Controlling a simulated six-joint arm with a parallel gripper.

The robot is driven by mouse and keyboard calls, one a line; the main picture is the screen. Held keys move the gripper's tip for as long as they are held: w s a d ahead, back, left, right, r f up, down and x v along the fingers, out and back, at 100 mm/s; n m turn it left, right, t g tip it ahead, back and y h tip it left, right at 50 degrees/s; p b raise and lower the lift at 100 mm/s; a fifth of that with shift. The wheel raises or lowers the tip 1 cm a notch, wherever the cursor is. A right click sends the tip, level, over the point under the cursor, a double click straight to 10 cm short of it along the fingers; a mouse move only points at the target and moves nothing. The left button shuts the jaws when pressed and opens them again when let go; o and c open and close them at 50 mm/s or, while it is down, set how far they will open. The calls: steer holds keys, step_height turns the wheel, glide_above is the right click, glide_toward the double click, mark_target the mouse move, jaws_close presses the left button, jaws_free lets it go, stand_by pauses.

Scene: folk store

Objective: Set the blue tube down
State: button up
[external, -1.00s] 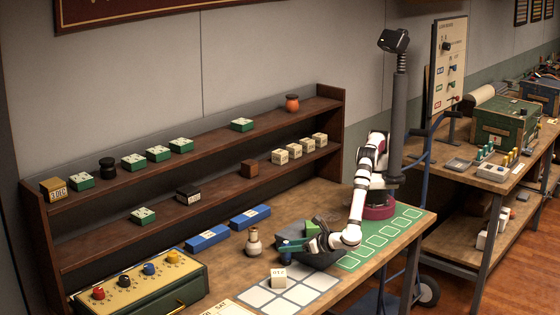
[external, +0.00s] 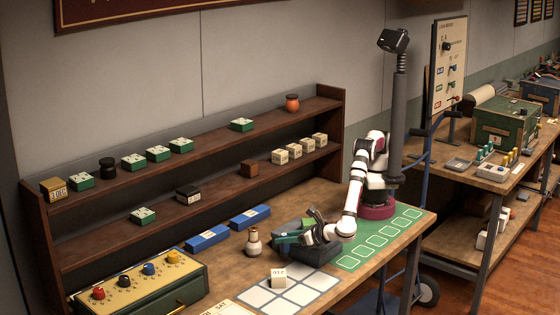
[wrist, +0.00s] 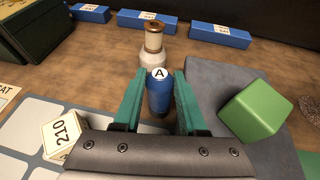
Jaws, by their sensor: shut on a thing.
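My gripper (wrist: 159,98) has teal fingers shut on the blue tube (wrist: 158,97), which has a white top marked A. In the external view my gripper (external: 288,239) is low over the table, at the left side of a dark grey block-like tray (external: 322,256). The tube cannot be made out there. Whether the tube touches a surface cannot be told.
A cream bottle-like vessel (wrist: 153,50) stands just beyond the tube. A green cube (wrist: 255,108) lies on the grey tray at right. A cream number cube (external: 278,282) sits on the pale squares (external: 300,291). Blue boxes (external: 207,238) lie along the back.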

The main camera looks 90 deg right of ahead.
step_height(320, 180, up, 14)
steer(key=w+a+r+n+t+y, duration=0.2)
steer(key=w+a+n+y, duration=0.15)
steer(key=w, duration=0.75)
steer(key=w+a+f+n+y, duration=0.3)
steer(key=w+f+n+y, duration=0.2)
steer(key=w+y, duration=0.15)
steer(key=f+n+y, duration=0.1)
steer(key=f, duration=0.3)
steer(key=f+y, duration=0.1)
steer(key=f, duration=0.3)
steer(key=f+n+y, duration=0.1)
steer(key=f, duration=0.4)
steer(key=shift+s+f+n, duration=0.1)
steer(key=shift+s+n, duration=0.2)
steer(key=shift+n, duration=0.05)
steer(key=shift+f, duration=0.15)
steer(key=o, duration=1)
